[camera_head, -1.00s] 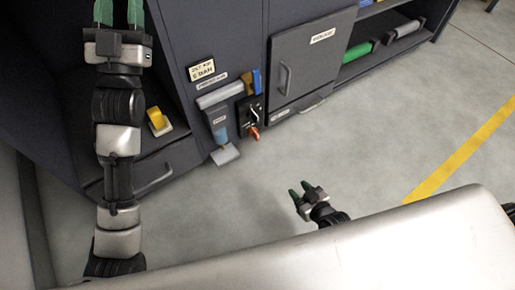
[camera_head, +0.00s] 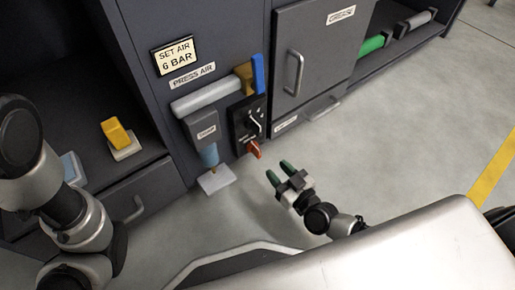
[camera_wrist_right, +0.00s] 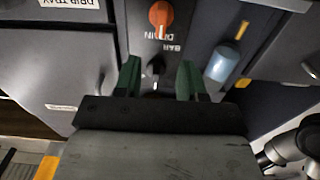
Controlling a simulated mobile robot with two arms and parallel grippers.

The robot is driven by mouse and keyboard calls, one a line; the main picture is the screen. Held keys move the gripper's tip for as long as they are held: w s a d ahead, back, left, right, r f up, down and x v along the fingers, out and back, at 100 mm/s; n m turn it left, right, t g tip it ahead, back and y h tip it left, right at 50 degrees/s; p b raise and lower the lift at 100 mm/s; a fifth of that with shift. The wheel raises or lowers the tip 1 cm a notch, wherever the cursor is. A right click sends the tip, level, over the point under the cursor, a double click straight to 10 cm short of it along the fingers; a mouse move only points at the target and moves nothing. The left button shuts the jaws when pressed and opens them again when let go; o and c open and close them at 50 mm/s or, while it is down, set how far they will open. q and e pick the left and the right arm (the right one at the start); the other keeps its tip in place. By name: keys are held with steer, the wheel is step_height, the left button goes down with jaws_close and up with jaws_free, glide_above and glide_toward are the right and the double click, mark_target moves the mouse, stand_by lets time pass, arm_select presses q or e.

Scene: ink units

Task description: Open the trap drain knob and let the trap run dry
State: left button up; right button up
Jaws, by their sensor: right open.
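The red drain knob (camera_head: 254,150) sits at the foot of a black panel (camera_head: 240,128) on the cabinet front. In the right wrist view the knob (camera_wrist_right: 160,14) is orange-red above an inverted drain label, with a black bar knob (camera_wrist_right: 155,70) nearer the fingers. The trap is a blue bowl (camera_head: 209,156) under a grey block, left of the panel; its water level cannot be told. It also shows in the wrist view (camera_wrist_right: 222,62). My right gripper (camera_head: 279,172) is open and empty, in front of and right of the drain knob, apart from it. My left gripper is out of view.
A pale tray (camera_head: 216,180) lies below the bowl. A blue lever (camera_head: 257,73) and grey pipe (camera_head: 205,97) are above. A closed cabinet door (camera_head: 311,60) is to the right. A yellow object (camera_head: 115,131) stands on the left shelf. The floor right of my gripper is clear.

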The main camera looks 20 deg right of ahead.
mark_target(260, 152)
steer(key=b+x, duration=0.2)
steer(key=x, duration=0.5)
steer(key=shift+w+a+f+b, duration=0.1)
steer(key=shift+w+f+b, duration=0.05)
steer(key=shift+w+b, duration=0.15)
steer(key=shift+w+a, duration=0.2)
steer(key=shift+w, duration=0.4)
jaws_close()
